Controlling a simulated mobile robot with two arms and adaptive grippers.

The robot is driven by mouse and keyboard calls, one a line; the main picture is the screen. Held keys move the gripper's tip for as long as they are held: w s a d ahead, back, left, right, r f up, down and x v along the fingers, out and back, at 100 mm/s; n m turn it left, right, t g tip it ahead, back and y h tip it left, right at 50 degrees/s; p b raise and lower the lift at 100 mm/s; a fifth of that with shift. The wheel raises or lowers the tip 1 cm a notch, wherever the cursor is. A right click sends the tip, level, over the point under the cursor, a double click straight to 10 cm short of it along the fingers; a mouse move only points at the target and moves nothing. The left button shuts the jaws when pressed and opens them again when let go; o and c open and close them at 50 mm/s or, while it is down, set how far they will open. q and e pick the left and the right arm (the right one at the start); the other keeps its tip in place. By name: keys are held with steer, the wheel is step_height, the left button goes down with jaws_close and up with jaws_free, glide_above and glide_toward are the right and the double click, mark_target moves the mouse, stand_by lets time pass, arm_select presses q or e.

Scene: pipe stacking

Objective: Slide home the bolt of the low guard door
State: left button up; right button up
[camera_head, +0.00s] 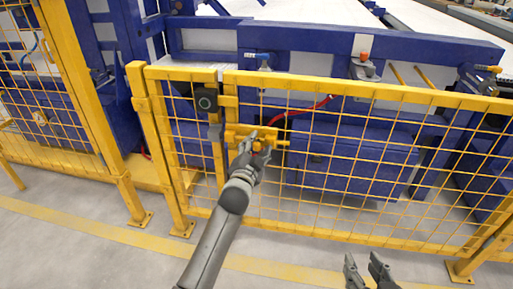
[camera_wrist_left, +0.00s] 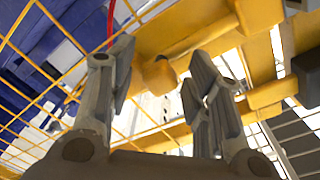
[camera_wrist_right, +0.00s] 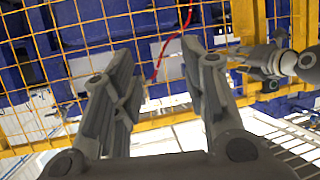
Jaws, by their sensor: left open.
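The low guard door (camera_head: 340,165) is a yellow mesh panel, upright in the head view. Its yellow bolt (camera_head: 277,142) runs sideways on a yellow mount near the door's left edge. My left gripper (camera_head: 257,143) is at the bolt and partly hides it. In the left wrist view, the open fingers (camera_wrist_left: 165,85) stand on either side of a yellow knob (camera_wrist_left: 158,75); I cannot tell whether they touch it. My right gripper (camera_head: 368,268) is open and empty, low in front of the door. In the right wrist view its fingers (camera_wrist_right: 160,90) are apart, with my left gripper beyond at the right.
A yellow post (camera_head: 155,150) stands left of the door, with a black box (camera_head: 206,100) near the latch side. Blue machinery (camera_head: 350,165) and a red hose (camera_head: 300,109) lie behind the mesh. Grey floor (camera_head: 80,245) is clear in front.

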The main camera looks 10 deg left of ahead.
mark_target(240, 138)
arm_select(q)
steer(key=shift+c, duration=0.5)
jaws_close()
steer(key=a+p, duration=0.3)
steer(key=a, duration=0.3)
steer(key=shift+p, duration=0.3)
arm_select(e)
steer(key=s+d+f+g+h, duration=0.1)
steer(key=s+d+f+g, duration=0.1)
steer(key=s+f+g, duration=0.2)
steer(key=s+d+f+g+h, duration=0.1)
steer(key=s+d+f+g, duration=0.2)
steer(key=s, duration=0.7)
step_height(240, 138, down, 2)
steer(key=g, duration=0.2)
steer(key=shift+s+f+m+g+h, duration=0.15)
steer(key=shift+m+g+h, duration=0.15)
steer(key=shift+d, duration=0.1)
arm_select(q)
steer(key=shift+o, duration=0.5)
jaws_free()
steer(key=shift+a, duration=0.15)
